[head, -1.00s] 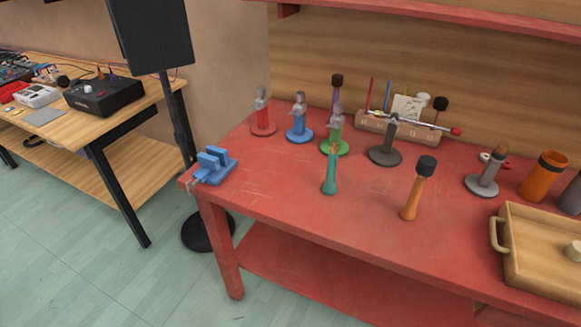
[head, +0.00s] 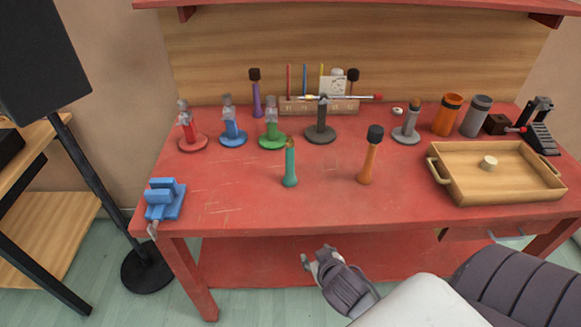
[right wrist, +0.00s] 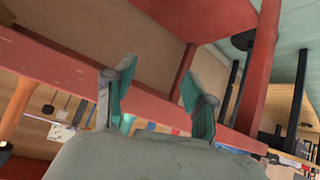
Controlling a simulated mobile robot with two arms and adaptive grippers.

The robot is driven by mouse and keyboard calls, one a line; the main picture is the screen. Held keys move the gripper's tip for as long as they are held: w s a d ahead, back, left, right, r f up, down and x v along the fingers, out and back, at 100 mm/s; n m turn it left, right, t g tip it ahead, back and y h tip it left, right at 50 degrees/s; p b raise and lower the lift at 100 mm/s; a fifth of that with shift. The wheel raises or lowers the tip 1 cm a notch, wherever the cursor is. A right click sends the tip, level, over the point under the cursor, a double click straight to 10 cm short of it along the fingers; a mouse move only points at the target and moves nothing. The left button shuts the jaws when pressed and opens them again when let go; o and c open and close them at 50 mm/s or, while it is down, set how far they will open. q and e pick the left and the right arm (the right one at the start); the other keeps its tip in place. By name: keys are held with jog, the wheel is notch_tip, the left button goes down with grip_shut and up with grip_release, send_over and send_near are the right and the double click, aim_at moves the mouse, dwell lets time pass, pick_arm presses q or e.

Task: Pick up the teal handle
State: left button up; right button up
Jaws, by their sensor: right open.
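The teal handle (head: 290,164) stands upright on the red table (head: 230,208), near the front and left of the middle, with a brownish tip. In the head view my right gripper (head: 312,262) is below and in front of the table's front edge, apart from the handle. My right gripper (right wrist: 157,72) is open and empty in the right wrist view, its two fingers spread. A small teal patch shows by the left finger there; I cannot tell whether it is the handle. My left gripper is not in view.
An orange handle with a black head (head: 368,160) stands right of the teal one. Red, blue (head: 233,128) and green stands are behind it. A blue vise (head: 164,198) is at the left corner, a wooden tray (head: 497,197) at the right.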

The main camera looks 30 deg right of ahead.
jog(key=w+d+r+m+t+h, duration=0.1)
jog(key=w+d+r+t, duration=0.2)
jog(key=r, duration=0.7)
jog(key=n+t+y, duration=0.1)
jog(key=t, duration=0.4)
send_near(292, 153)
jog(key=shift+t+y, duration=0.3)
jog(key=w, duration=0.1)
jog(key=w+d+p, duration=0.1)
jog(key=w, duration=0.3)
jog(key=shift+d+p, duration=0.25)
jog(key=shift+p, duration=0.15)
jog(key=shift+w+d+f+p, duration=0.15)
jog(key=shift+w+p, duration=0.1)
jog(key=shift+w, duration=1.25)
jog(key=shift+w+d+f+p, duration=0.1)
jog(key=shift+w+f+p, duration=0.1)
jog(key=shift+w, duration=1.25)
jog(key=shift+r, duration=0.1)
jog(key=shift+c, duration=0.5)
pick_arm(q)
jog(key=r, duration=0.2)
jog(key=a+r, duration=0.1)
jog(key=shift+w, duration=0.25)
pick_arm(e)
grip_shut()
